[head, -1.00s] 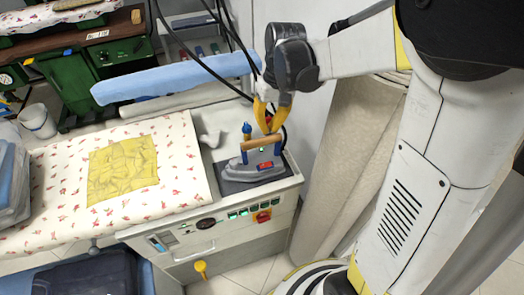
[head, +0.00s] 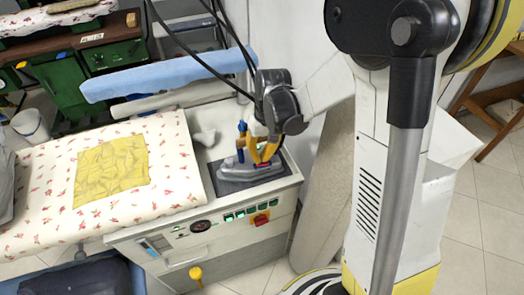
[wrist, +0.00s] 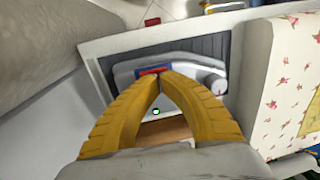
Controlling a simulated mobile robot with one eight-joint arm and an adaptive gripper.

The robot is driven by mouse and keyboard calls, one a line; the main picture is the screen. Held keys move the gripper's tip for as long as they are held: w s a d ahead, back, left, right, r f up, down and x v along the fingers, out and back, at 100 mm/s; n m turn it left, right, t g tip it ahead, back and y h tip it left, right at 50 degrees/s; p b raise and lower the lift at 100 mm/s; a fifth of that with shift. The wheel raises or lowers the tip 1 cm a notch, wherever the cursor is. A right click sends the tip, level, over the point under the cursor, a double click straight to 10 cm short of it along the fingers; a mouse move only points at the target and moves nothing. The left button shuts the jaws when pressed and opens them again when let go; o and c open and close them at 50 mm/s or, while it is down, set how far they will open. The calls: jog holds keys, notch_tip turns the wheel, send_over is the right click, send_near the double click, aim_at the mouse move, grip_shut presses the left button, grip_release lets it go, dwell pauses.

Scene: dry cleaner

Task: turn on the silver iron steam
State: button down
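The silver iron (head: 240,172) rests flat on a dark pad (head: 224,187) at the right end of the ironing station. It also shows in the wrist view (wrist: 205,72), with a red switch in a blue surround (wrist: 151,71) on it. My gripper (head: 264,160) is down at the iron, its yellow fingers shut with nothing between the tips. In the wrist view the fingertips (wrist: 160,75) meet right at the red switch and partly cover it; I cannot tell if they touch it. The brown handle (wrist: 165,131) and a small green light (wrist: 156,111) show between the fingers.
A padded board (head: 50,195) with a floral cover and a folded yellow cloth (head: 112,175) lies to the left. Dark cables (head: 195,55) hang behind the iron. The station front has green buttons and a red knob (head: 261,219). A wall stands close on the right.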

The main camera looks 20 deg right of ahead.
jog(key=shift+f, duration=0.2)
jog(key=shift+a+f+b, duration=0.1)
jog(key=shift+f+b, duration=0.25)
jog(key=shift+f, duration=0.05)
jog(key=shift+a+h, duration=0.2)
jog(key=shift+h, duration=0.3)
jog(key=shift+d, duration=0.25)
jog(key=shift+d+r, duration=0.1)
jog(key=shift+d, duration=0.55)
notch_tip(320, 180, up, 14)
jog(key=d+p, duration=0.1)
jog(key=p, duration=0.5)
jog(key=shift+d, duration=0.25)
